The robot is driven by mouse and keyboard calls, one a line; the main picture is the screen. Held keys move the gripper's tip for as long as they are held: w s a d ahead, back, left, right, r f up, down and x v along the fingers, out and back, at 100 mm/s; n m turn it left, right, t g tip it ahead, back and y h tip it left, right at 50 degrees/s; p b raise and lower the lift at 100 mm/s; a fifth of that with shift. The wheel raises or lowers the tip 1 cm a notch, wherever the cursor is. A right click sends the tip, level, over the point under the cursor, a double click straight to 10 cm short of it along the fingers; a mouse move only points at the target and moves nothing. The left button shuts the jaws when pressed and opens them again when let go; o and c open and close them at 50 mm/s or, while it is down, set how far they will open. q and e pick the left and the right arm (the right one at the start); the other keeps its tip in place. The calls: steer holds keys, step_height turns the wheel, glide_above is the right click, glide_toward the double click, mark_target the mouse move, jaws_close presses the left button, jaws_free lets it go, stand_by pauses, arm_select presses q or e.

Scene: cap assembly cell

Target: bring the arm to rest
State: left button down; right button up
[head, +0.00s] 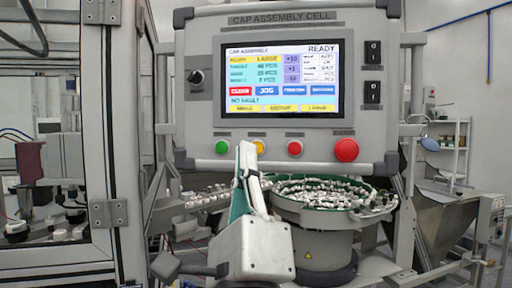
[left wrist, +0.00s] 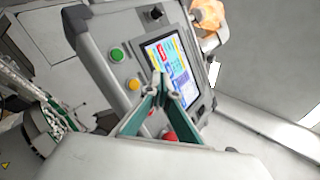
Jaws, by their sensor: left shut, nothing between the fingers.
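My left gripper (head: 247,150) is shut and empty, its fingers pointing up in front of the control panel's lower edge. Its tips lie between the green button (head: 222,147) and the yellow button (head: 259,147) in the head view, partly covering the yellow one. I cannot tell whether they touch the panel. In the left wrist view the closed fingertips (left wrist: 163,80) appear in front of the panel screen (left wrist: 172,65). The lit screen also shows in the head view (head: 282,78), with READY and NO FAULT on it. My right gripper is not in view.
A red button (head: 295,148) and a larger red mushroom button (head: 346,150) sit to the right on the panel. A bowl feeder (head: 316,210) full of small white parts stands below. A framed machine enclosure (head: 103,130) is at left, a metal hopper (head: 440,215) at right.

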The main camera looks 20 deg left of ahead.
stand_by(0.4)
arm_select(q)
steer(key=w+d+f+g+h, duration=0.1)
steer(key=w+f+g+h, duration=0.35)
steer(key=f, duration=1.05)
steer(key=w+d+f+g+h, duration=0.1)
steer(key=w+f+h, duration=0.55)
steer(key=f, duration=0.85)
step_height(320, 180, down, 22)
steer(key=s+a+n+g, duration=0.2)
steer(key=n+g, duration=0.3)
steer(key=n, duration=0.1)
steer(key=s+a+f+n+g, duration=0.2)
steer(key=s+a+f+n, duration=0.1)
steer(key=s+f, duration=0.6)
steer(key=s+a+f+n+g, duration=0.2)
steer(key=s+f+n, duration=0.4)
steer(key=s+f, duration=0.4)
step_height(320, 180, down, 4)
steer(key=shift+a+f+n+h, duration=0.1)
steer(key=shift+a+n+h, duration=0.2)
steer(key=shift+a, duration=0.4)
steer(key=shift+s, duration=0.1)
